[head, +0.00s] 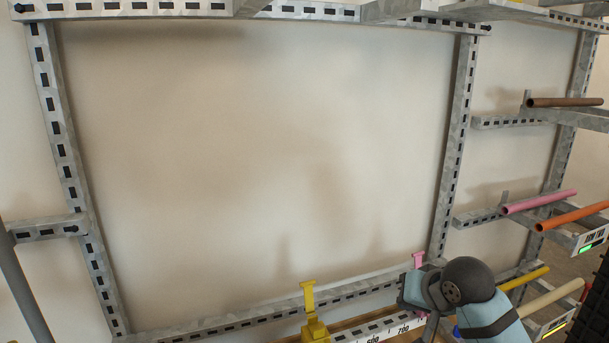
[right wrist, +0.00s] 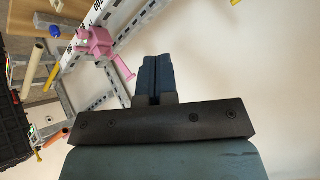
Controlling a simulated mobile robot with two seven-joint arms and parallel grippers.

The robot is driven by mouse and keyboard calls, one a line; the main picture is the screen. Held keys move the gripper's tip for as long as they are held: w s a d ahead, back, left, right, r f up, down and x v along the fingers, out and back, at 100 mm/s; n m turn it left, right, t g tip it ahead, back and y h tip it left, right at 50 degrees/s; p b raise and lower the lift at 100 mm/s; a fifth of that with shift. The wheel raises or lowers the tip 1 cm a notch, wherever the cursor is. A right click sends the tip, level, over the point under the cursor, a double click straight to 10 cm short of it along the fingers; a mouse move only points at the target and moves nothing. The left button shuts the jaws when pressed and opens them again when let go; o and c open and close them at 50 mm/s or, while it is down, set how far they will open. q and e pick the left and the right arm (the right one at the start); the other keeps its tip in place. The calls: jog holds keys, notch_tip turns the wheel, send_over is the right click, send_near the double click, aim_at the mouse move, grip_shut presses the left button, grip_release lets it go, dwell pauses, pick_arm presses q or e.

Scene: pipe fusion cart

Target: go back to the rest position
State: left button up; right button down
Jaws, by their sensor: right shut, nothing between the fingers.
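My right gripper (right wrist: 154,75) shows in the right wrist view with its two dark fingers together and nothing between them. In the head view my right arm comes in at the lower right, and its fingers cannot be made out there. A pink clamp-like part (right wrist: 97,43) is beyond the fingers and to their left in the right wrist view. Its top (head: 418,259) shows just behind my right arm in the head view. My left arm and gripper are not in view.
A yellow clamp-like part (head: 313,325) stands by a numbered scale (head: 396,328) at the bottom of the head view. A slotted metal frame (head: 66,160) borders a bare wall. At right, brackets hold brown (head: 565,102), pink (head: 540,202) and orange (head: 573,217) pipes.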

jog(key=s+d+f+n+g+h, duration=0.1)
jog(key=s+d+f+n+g, duration=0.1)
jog(key=s+f, duration=1.2)
jog(key=s+d+f+n+g+h, duration=0.1)
jog(key=s+d+f, duration=0.1)
jog(key=s, duration=0.8)
jog(key=s+d+f+n+g+h, duration=0.1)
jog(key=s+d+f, duration=0.1)
jog(key=s, duration=0.8)
jog(key=w+a+f+t+y+p, duration=0.1)
jog(key=w+a+f+t, duration=0.2)
jog(key=f, duration=0.2)
jog(key=w+a+f+n+t+y+p, duration=0.1)
jog(key=w+a+f+t+y+p, duration=0.1)
jog(key=f, duration=0.4)
jog(key=shift+w+a+t, duration=0.7)
jog(key=shift+w+t, duration=0.05)
jog(key=shift+t, duration=0.45)
jog(key=shift+r, duration=0.1)
